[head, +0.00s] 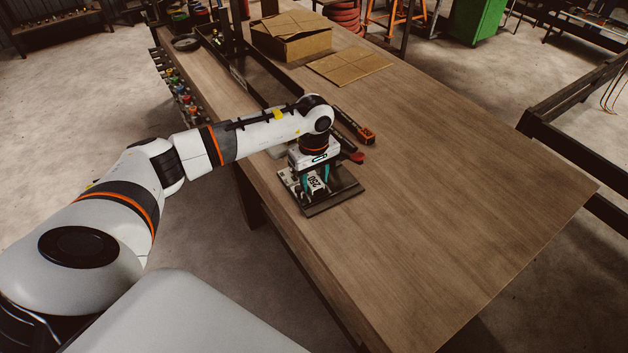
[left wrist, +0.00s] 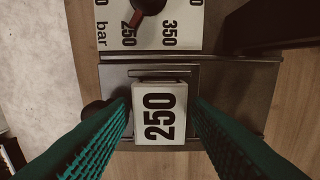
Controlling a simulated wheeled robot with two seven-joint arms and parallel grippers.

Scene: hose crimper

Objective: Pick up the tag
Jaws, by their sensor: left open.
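The tag is a white block with a black "250" (left wrist: 160,115). In the left wrist view it stands at the middle, against a grey metal plate (left wrist: 230,90). In the head view the tag (head: 316,184) shows under my left gripper (head: 313,178), partly covered by it. My left gripper's teal ribbed fingers (left wrist: 160,108) are open, one on each side of the tag, with small gaps visible between them and it. Whether the fingers reach down fully around it I cannot tell. My right gripper is not in view.
A white dial plate marked "bar", 250 and 350 (left wrist: 178,30), with a dark red handle (left wrist: 148,8), lies just beyond the tag. An orange-and-black tool (head: 355,128) is behind the arm. A cardboard box (head: 292,42) stands farther back. The wooden table's right side (head: 460,190) is clear.

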